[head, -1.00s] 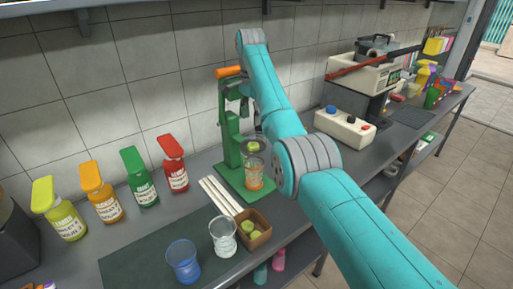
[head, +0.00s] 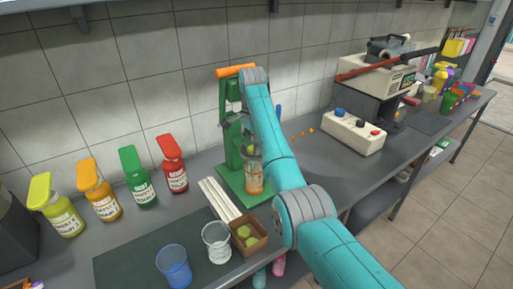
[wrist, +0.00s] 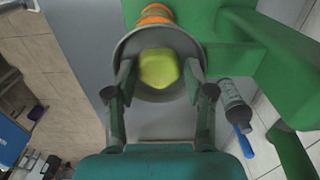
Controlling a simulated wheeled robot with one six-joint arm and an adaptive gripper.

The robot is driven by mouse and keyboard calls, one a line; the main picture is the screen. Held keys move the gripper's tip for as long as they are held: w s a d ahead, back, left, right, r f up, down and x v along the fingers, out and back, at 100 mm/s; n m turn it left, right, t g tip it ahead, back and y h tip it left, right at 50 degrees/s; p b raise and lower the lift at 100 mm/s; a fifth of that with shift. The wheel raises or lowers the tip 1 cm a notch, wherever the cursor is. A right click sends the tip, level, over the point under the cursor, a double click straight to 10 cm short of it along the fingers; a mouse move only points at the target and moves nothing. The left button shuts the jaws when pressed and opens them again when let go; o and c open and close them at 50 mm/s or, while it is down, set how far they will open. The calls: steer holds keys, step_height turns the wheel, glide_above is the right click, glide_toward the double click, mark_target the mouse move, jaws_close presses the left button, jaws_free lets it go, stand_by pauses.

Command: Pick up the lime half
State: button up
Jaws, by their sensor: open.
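A yellow-green lime half (wrist: 158,68) sits in the round grey cup (wrist: 140,93) of the green press in the wrist view. My gripper (wrist: 158,82) is open, with one finger on each side of the lime half; I cannot tell whether they touch it. In the head view the green press (head: 229,150) stands against the wall with an orange handle (head: 236,70). My arm hides most of the gripper and part of the cup there. More lime pieces (head: 246,236) lie in a small wooden box (head: 252,247).
A glass with an orange band (head: 254,180) stands under the press cup. White sticks (head: 219,198), a clear glass (head: 216,243) and a blue glass (head: 173,267) are in front. Several bottles (head: 139,180) line the left. A white button box (head: 353,131) stands to the right.

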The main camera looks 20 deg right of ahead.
steer(key=c, duration=0.7)
steer(key=shift+d+r, duration=0.1)
